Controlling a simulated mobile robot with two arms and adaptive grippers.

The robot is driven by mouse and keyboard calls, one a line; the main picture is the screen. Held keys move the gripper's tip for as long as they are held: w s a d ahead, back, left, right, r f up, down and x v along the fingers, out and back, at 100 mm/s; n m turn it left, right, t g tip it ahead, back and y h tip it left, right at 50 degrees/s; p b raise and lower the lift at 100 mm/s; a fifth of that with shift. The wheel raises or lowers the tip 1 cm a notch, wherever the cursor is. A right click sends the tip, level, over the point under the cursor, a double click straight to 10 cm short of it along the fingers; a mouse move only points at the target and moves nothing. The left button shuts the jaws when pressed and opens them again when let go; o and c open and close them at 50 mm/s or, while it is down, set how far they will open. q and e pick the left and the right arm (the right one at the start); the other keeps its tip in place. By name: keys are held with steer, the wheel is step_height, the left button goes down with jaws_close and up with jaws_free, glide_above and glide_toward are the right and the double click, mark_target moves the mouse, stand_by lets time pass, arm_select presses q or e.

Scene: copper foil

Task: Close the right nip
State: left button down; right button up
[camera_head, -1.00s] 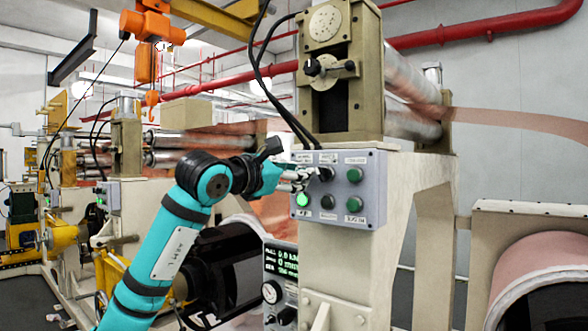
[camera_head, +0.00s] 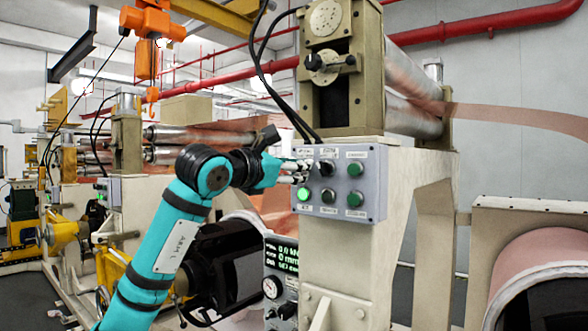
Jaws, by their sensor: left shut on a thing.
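The grey control panel (camera_head: 378,185) stands on the right nip's frame. It carries green buttons and a black selector knob (camera_head: 326,167) in its top row. My left gripper (camera_head: 305,169) reaches in from the left and is shut at the knob; the exact grip is too small to see. A green lamp button (camera_head: 304,194) below it is lit. Above the panel stands the nip housing (camera_head: 368,70), with a sliding block (camera_head: 328,67) inside. The upper roller (camera_head: 405,72) and lower roller (camera_head: 412,119) extend behind it. My right gripper is out of view.
A copper strip (camera_head: 520,116) runs off to the right. A copper roll (camera_head: 545,262) stands at the lower right. A readout box (camera_head: 281,257) sits below the panel. Black cables (camera_head: 285,105) hang down to the panel's top.

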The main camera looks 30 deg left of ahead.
arm_select(q)
steer(key=n+b, duration=0.2)
steer(key=n, duration=0.8)
steer(key=shift+a, duration=0.2)
steer(key=shift+n, duration=0.3)
steer(key=c, duration=1.4)
jaws_free()
steer(key=shift+w, duration=0.1)
steer(key=s, duration=0.8)
steer(key=s+a, duration=0.1)
steer(key=s, duration=0.3)
